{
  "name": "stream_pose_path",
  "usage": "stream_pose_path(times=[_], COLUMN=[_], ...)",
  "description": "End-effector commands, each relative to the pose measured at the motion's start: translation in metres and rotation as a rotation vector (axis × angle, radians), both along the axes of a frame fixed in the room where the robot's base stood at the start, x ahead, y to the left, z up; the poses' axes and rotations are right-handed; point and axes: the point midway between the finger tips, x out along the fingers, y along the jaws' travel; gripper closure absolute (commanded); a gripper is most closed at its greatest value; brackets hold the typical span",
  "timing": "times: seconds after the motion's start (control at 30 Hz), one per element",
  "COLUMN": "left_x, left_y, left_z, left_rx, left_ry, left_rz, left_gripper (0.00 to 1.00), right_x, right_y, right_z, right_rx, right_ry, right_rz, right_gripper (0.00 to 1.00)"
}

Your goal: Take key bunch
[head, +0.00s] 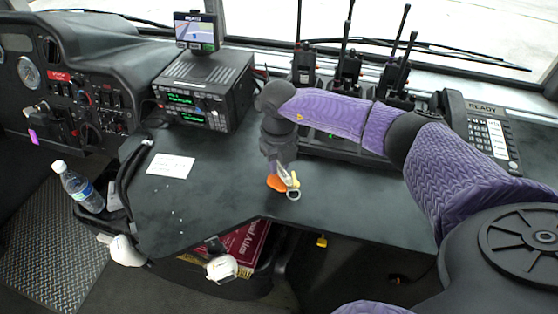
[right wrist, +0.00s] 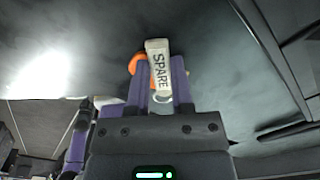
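The key bunch (head: 277,184) is at the desk's front edge, directly under my right gripper (head: 282,166). It shows an orange piece, a yellow piece and a metal ring. In the right wrist view a pale tag (right wrist: 159,65) marked SPARE fills the narrow gap between the purple fingers of my right gripper (right wrist: 160,75). The orange piece (right wrist: 136,62) is by the left fingertip and the ring (right wrist: 162,97) is below the tag. The gripper looks shut on the tag. I cannot tell whether the bunch still touches the desk. My left gripper is not in view.
The black desk (head: 210,210) is mostly bare, with a white paper (head: 171,165) on it. A radio unit (head: 205,90) with a small screen (head: 196,31) stands behind. Several handheld radios (head: 347,72) and a desk phone (head: 490,132) line the back.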

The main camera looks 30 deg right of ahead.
Motion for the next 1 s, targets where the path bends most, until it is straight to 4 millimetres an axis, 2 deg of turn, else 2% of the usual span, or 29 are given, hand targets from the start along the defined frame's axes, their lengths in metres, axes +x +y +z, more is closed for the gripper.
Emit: stream_pose_path(times=[0.3,1.0], left_x=[0.003,0.002], left_y=[-0.001,-0.001], left_z=[0.001,0.019], left_rx=[-0.002,-0.002], left_ry=[-0.006,-0.008], left_rz=[-0.002,0.000], left_gripper=[0.50,0.50], right_x=[0.000,0.000], right_y=[0.000,0.000], right_z=[0.002,0.022], right_rx=[0.000,0.000], right_ry=[-0.001,-0.001], right_rz=[0.000,0.000], right_gripper=[1.00,1.00])
